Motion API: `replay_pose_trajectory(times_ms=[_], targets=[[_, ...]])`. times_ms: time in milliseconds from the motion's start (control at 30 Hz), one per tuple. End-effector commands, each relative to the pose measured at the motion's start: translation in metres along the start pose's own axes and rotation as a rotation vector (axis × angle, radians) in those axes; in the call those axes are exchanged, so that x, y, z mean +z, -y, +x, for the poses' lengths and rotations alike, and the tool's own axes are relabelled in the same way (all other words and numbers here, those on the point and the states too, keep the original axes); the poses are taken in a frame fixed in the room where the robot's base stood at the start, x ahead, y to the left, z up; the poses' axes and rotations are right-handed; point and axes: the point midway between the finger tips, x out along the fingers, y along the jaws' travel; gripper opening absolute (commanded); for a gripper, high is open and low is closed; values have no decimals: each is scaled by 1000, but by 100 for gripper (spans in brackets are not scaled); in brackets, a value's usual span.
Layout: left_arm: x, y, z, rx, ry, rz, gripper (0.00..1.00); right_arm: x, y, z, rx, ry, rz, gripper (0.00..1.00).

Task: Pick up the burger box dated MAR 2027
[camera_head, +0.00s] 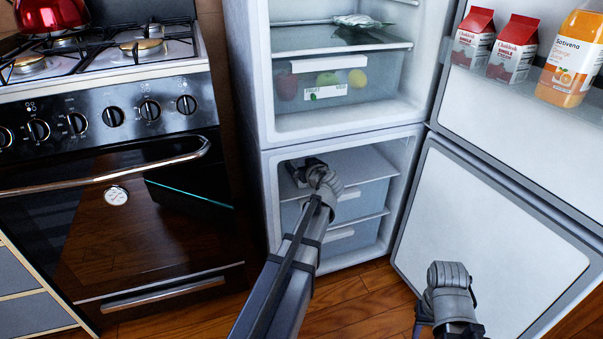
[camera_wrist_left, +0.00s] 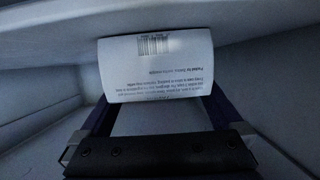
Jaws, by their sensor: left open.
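In the left wrist view, a white package (camera_wrist_left: 157,72) shows a face with a barcode and upside-down print. I cannot read a date or tell for certain that it is the burger box. My left gripper (camera_wrist_left: 160,100) is open, with its dark fingers on either side of the package's lower part. I cannot tell whether they touch it. In the head view, my left arm reaches into the open lower freezer compartment (camera_head: 372,160), and its gripper (camera_head: 296,172) is at the left, upper part, small and partly hidden. The package cannot be made out there. Only part of my right arm shows at lower right.
The freezer has a shelf (camera_head: 365,166) and drawers below. Its open door (camera_head: 480,235) stands to the right. The fridge above holds a fruit drawer (camera_head: 335,92); cartons (camera_head: 472,38) and a juice bottle (camera_head: 572,58) stand in its door. A stove (camera_head: 110,130) is at left.

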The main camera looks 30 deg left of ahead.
Motion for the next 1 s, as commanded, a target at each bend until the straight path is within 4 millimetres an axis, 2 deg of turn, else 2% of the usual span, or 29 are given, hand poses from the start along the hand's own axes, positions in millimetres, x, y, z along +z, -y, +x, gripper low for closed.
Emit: replay_pose_trajectory(times_ms=[67,300,1000], targets=[[0,-1,11,0,0,0,100,0,0,4,0,0,0,50],[-1,0,11,1,0,0,100,0,0,3,0,0,0,50],[0,0,11,1,0,0,21,0,0,3,0,0,0,50]])
